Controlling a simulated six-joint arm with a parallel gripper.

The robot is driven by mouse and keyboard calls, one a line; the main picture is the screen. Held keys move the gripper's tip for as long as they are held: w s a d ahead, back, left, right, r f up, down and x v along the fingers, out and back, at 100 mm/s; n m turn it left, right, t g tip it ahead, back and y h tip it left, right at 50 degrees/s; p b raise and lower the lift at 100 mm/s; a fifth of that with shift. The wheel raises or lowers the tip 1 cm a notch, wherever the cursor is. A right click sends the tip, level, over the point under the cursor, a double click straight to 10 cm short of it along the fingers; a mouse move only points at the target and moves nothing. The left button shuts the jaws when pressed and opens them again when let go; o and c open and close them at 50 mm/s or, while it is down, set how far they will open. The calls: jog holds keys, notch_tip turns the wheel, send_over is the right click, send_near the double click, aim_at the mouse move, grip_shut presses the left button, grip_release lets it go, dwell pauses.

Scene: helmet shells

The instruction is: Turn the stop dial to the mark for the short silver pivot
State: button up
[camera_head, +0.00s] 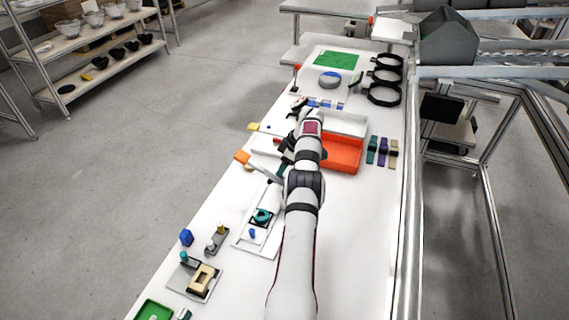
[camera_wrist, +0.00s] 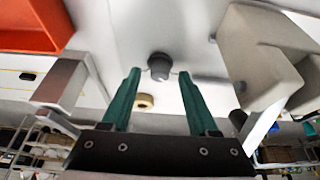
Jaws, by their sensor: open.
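In the wrist view my gripper (camera_wrist: 160,74) is open, its two green fingers apart. A small dark grey round knob (camera_wrist: 159,62) shows between and just beyond the fingertips; I cannot tell whether they touch it or whether it is the stop dial. No dial marks can be read. In the head view my arm reaches up the bench, and my gripper is mostly hidden near the orange tray. A teal round part (camera_head: 262,216) sits on a white plate (camera_head: 243,240) left of my arm. I cannot make out a short silver pivot for certain.
The orange tray (camera_head: 343,155) lies right of my wrist and also shows in the wrist view (camera_wrist: 30,25). A pale block (camera_wrist: 262,55) stands close to the right finger. A tan ring (camera_wrist: 145,100) lies beyond the fingers. Black rings (camera_head: 385,95) stand at the far right.

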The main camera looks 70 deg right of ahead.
jog(key=v, duration=1.5)
jog(key=shift+s+r, duration=0.1)
jog(key=w+a+r+y, duration=0.1)
jog(key=w+a+r, duration=0.5)
jog(key=w+a, duration=0.45)
jog(key=w+a+r+m+g+y, duration=0.1)
jog(key=w+a+r, duration=0.25)
jog(key=a, duration=0.35)
jog(key=w+a+r+m+g, duration=0.1)
jog(key=w+a+r, duration=0.1)
jog(key=w+a, duration=0.4)
jog(key=s+a+r+m, duration=0.1)
jog(key=s+a, duration=0.2)
jog(key=a, duration=1.5)
jog(key=s+a+f+m+g, duration=0.1)
jog(key=s+a+f, duration=0.2)
jog(key=s+a, duration=0.6)
jog(key=s+a+f+m+g, duration=0.1)
jog(key=s+a+f, duration=0.3)
jog(key=s+a, duration=0.5)
jog(key=shift+s+a+m+g, duration=0.2)
jog(key=shift+s+m+g, duration=0.15)
jog(key=shift+s, duration=0.3)
